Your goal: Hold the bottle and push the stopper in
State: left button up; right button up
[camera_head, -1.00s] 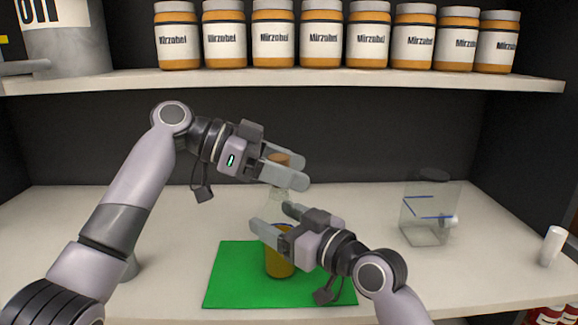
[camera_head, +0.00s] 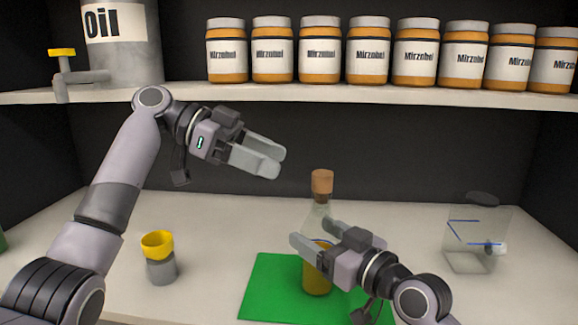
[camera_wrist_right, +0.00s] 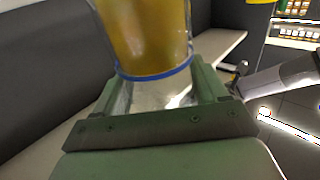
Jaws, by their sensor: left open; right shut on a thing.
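The bottle (camera_head: 318,275) stands upright on a green mat (camera_head: 262,285), with amber liquid in its lower part and a clear neck. The brown cork stopper (camera_head: 322,182) sits at the top of the neck; how deep it goes I cannot tell. My right gripper (camera_head: 312,236) is shut on the bottle above the liquid. In the right wrist view the bottle (camera_wrist_right: 150,40) shows a blue line and lies between the fingers (camera_wrist_right: 155,100). My left gripper (camera_head: 265,160) is open and empty, up and left of the stopper, apart from it.
A shelf (camera_head: 300,93) with several labelled jars (camera_head: 324,55) and an oil can (camera_head: 125,45) runs above. A grey cup with a yellow funnel-like top (camera_head: 160,255) stands at left. A clear container (camera_head: 477,240) stands at right. The counter between them is largely clear.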

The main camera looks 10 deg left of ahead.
dwell(0.4)
jog(key=o, duration=1.3)
jog(key=shift+s+d, duration=0.1)
